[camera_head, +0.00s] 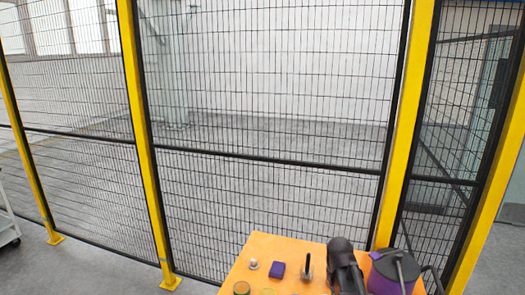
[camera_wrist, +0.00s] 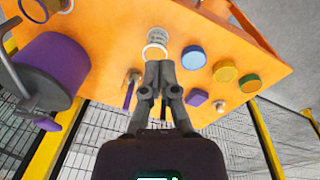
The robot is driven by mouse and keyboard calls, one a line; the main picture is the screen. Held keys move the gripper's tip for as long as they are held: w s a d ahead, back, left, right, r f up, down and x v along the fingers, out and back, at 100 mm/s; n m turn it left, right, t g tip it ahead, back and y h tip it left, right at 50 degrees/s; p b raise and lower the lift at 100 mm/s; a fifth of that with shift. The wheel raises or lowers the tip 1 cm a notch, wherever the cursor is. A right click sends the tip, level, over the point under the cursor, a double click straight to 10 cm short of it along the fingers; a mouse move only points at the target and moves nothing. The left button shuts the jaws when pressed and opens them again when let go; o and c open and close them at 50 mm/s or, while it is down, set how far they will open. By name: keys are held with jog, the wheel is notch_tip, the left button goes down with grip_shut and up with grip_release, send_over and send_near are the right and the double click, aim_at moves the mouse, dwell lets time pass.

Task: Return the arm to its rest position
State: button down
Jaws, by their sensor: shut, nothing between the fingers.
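In the wrist view my gripper (camera_wrist: 159,66) is shut, its two dark fingers together with nothing between them. It points over the orange table (camera_wrist: 110,50). Its tips appear close to a white-rimmed grey cylindrical piece (camera_wrist: 156,36), but I cannot tell if they touch it. In the head view a dark part of my arm reaches over the right part of the orange table (camera_head: 262,246). My fingertips cannot be made out there.
A purple block (camera_head: 278,270), a pale knob (camera_head: 253,265) and a dark upright peg (camera_head: 306,268) stand on the table. A purple container (camera_head: 390,275) is at its right. The wrist view shows a blue round piece (camera_wrist: 193,58) and a yellow one (camera_wrist: 225,72). Mesh fencing (camera_head: 265,130) stands behind.

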jog(key=s+a+f+m+b, duration=0.1)
jog(key=s+a+f+b, duration=0.3)
jog(key=s, duration=0.5)
jog(key=shift+s+a+f+m+g+y, duration=0.15)
jog(key=shift+a+f+m+g+y, duration=0.2)
jog(key=shift+a+f, duration=0.75)
